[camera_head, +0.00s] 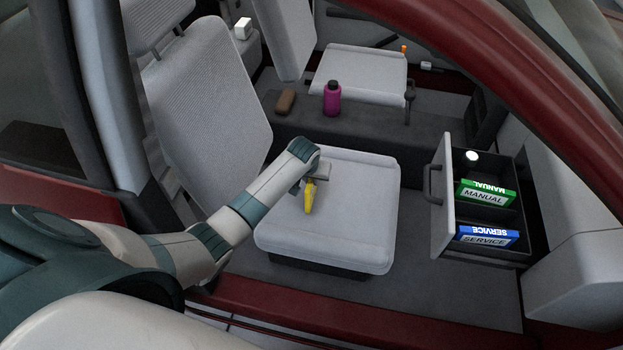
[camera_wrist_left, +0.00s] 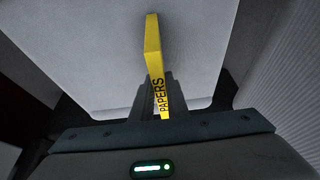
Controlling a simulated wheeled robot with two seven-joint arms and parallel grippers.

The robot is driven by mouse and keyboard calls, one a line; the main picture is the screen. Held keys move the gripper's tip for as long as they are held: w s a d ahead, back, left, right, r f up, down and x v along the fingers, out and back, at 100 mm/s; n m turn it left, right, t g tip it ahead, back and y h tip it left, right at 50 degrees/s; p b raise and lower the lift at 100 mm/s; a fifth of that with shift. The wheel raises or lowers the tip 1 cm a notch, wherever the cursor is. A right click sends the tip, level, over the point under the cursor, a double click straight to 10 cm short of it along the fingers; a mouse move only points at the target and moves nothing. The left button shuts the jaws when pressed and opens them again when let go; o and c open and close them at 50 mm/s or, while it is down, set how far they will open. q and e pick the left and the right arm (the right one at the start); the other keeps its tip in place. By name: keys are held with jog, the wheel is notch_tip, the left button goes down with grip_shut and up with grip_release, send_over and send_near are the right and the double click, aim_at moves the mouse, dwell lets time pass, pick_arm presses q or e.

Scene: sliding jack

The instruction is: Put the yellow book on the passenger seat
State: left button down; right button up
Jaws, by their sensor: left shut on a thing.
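The yellow book (camera_head: 310,197) shows above the light grey cushion of the near passenger seat (camera_head: 360,220). My left gripper (camera_head: 312,182) is over that cushion and shut on the book. In the left wrist view the book (camera_wrist_left: 153,45) stands out from between the jaws of my left gripper (camera_wrist_left: 160,100), with "PAPERS" on its spine. The seat cushion (camera_wrist_left: 90,50) fills much of the background there. I cannot tell whether the book touches the cushion. My right gripper is not in view.
An open glovebox drawer (camera_head: 440,195) to the right holds a green manual (camera_head: 485,193) and a blue service book (camera_head: 487,237). A magenta bottle (camera_head: 332,98) and a brown item (camera_head: 286,101) sit on the centre console (camera_head: 380,135). The seat backrest (camera_head: 207,95) rises left of the cushion. The cushion's right side is clear.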

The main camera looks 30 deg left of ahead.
pick_arm(q)
jog(key=shift+f, duration=0.15)
jog(key=c, duration=1.8)
grip_release()
jog(key=shift+c, duration=0.2)
jog(key=shift+o, duration=0.5)
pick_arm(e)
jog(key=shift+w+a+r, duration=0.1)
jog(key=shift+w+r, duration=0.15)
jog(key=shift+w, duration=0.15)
